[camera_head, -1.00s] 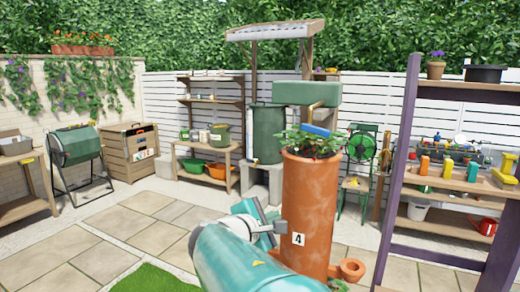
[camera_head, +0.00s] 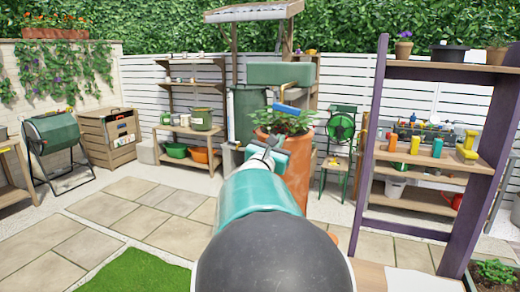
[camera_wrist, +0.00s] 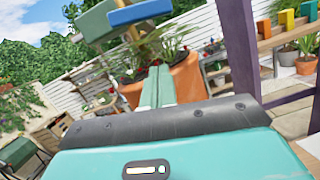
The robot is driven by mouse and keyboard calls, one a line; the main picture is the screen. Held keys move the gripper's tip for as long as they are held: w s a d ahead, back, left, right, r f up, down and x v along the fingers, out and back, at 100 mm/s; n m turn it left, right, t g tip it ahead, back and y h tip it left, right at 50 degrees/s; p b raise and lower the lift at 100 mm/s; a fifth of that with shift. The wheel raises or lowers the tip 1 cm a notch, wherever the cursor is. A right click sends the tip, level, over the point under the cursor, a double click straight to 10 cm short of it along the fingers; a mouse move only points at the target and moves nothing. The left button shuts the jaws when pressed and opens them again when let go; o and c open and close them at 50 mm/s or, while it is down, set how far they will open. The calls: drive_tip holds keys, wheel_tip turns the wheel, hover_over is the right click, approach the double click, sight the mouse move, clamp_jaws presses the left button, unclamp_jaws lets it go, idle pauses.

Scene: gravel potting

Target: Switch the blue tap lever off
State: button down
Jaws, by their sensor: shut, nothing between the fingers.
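The blue tap lever (camera_head: 286,109) sticks out below a green box-shaped tank (camera_head: 281,74), above a planted terracotta column (camera_head: 305,165). In the wrist view the lever (camera_wrist: 143,12) is at the top, beyond and above my gripper (camera_wrist: 157,82). The green tank (camera_wrist: 96,20) is left of it there. My gripper's two fingers lie together, shut and empty, pointing toward the plants and terracotta. They appear apart from the lever. In the head view my arm covers much of the column, and the fingertips are hard to make out there.
A purple-framed shelf (camera_head: 377,130) with coloured blocks stands to the right. Wooden shelving with green and orange tubs (camera_head: 200,156) stands back left. Paving (camera_head: 150,215) at the left is open.

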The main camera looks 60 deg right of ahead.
sight(292, 113)
drive_tip(key=d+r, duration=0.2)
drive_tip(key=r, duration=0.1)
drive_tip(key=d+r, duration=0.1)
drive_tip(key=shift+s+d+r, duration=0.1)
drive_tip(key=shift+s+r, duration=0.3)
drive_tip(key=shift+s+r, duration=0.3)
drive_tip(key=shift+r, duration=0.55)
drive_tip(key=shift+s+r, duration=0.2)
drive_tip(key=shift+r, duration=0.1)
drive_tip(key=shift+d, duration=0.1)
